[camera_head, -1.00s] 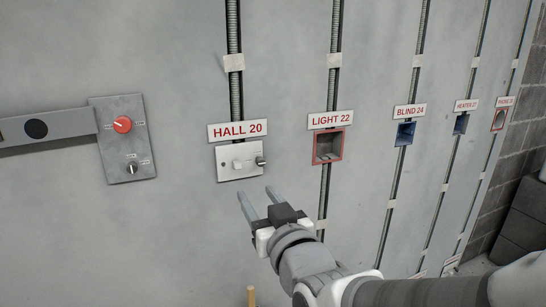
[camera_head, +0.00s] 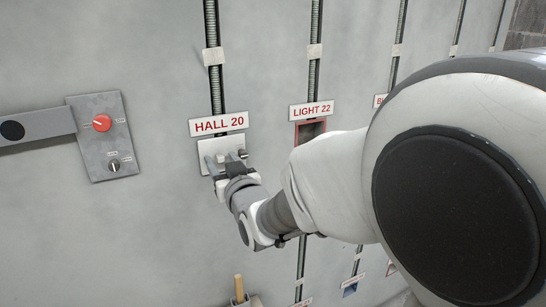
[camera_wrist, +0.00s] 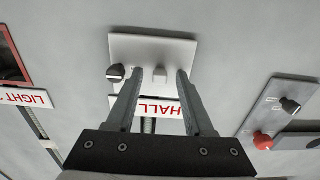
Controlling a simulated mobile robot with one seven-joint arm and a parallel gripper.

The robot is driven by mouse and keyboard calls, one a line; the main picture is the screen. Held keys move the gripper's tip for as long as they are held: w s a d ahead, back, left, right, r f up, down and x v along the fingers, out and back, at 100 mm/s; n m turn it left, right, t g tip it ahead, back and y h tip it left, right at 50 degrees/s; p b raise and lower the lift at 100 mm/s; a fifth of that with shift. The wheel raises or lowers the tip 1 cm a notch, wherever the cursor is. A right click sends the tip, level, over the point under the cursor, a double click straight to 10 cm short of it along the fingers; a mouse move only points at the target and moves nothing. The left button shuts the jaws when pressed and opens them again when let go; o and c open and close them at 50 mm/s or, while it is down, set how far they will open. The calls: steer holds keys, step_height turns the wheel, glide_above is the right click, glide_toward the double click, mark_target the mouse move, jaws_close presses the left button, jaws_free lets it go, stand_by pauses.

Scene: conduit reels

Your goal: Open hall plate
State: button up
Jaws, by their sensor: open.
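The hall plate (camera_head: 206,151) is a white square cover on the grey wall, under the red-lettered HALL 20 sign (camera_head: 219,124). In the wrist view the plate (camera_wrist: 152,46) shows upside down, with a pale knob (camera_wrist: 160,74) near its middle and a dark knob (camera_wrist: 116,72) at one side. My gripper (camera_head: 218,160) is in front of the plate. In the wrist view its two fingers (camera_wrist: 160,75) are apart, one on each side of the pale knob. I cannot tell whether the fingertips touch the plate. The gripper hides part of the plate in the head view.
A grey panel (camera_head: 98,142) with a red knob (camera_head: 102,123) and a dark knob (camera_head: 113,165) is left of the plate. A red-framed box (camera_head: 310,127) under LIGHT 22 (camera_head: 311,110) is to its right. A wooden handle (camera_head: 238,287) stands below.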

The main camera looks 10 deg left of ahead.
steer(key=shift+w+a, duration=0.1)
steer(key=shift+w, duration=0.1)
jaws_close()
stand_by(1.4)
